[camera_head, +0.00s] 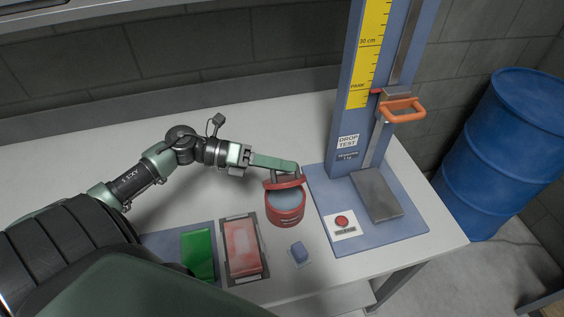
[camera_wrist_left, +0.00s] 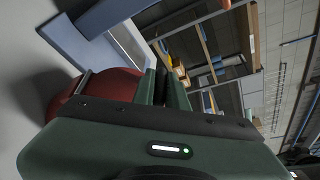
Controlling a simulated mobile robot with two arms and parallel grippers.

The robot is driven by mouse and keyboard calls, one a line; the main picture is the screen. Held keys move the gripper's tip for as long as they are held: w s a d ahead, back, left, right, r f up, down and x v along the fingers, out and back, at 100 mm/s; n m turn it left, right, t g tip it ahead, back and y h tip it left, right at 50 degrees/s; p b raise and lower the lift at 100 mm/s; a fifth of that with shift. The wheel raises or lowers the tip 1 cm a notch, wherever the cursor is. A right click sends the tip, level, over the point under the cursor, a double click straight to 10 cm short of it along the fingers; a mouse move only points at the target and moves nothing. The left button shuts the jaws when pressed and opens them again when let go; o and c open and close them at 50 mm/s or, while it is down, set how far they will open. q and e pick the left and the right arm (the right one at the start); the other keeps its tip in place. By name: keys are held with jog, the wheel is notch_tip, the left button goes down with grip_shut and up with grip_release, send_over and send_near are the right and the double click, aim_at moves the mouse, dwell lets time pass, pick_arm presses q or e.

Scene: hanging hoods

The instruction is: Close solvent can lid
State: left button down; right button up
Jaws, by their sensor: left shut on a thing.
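The red solvent can (camera_head: 286,217) stands on the white bench, with a grey-blue face at its top. Its red lid (camera_head: 284,183) is at the can's far edge and looks raised and tilted, not flat over the top. My left gripper (camera_head: 296,168) reaches in from the left, its green fingers at the lid's upper edge, shut on the lid. In the left wrist view the closed fingers (camera_wrist_left: 165,85) are beside a rounded red surface (camera_wrist_left: 100,88). The exact contact is hidden. My right gripper is not in view.
A blue drop test stand (camera_head: 343,120) with an orange handle (camera_head: 403,108) and red button (camera_head: 342,221) is right of the can. A blue drum (camera_head: 510,150) stands beyond the bench.

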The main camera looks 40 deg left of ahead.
aim_at(275, 188)
pick_arm(q)
jog(key=shift+s+d+f+m+y+b, duration=0.3)
jog(key=shift+s+d+f+m+y, duration=0.2)
jog(key=shift+s+d+f+m, duration=0.5)
jog(key=shift+s+d+f+m+t+y+b, duration=0.25)
jog(key=shift+f+m+y, duration=0.15)
jog(key=shift+m, duration=0.2)
jog(key=shift+s+d+f+m+t+y+b, duration=0.15)
jog(key=shift+d+f+m+t+y, duration=0.2)
jog(key=shift+m, duration=0.25)
jog(key=shift+d+f+m+y, duration=0.1)
jog(key=shift+f+m+y, duration=0.2)
jog(key=shift+f, duration=0.15)
jog(key=shift+s+d+f+b, duration=0.1)
jog(key=shift+s+f+b, duration=0.15)
jog(key=shift+f+b, duration=0.15)
jog(key=shift+f, duration=0.15)
jog(key=c, duration=1.6)
grip_release()
jog(key=shift+c, duration=0.2)
jog(key=shift+o, duration=0.9)
jog(key=shift+d, duration=0.1)
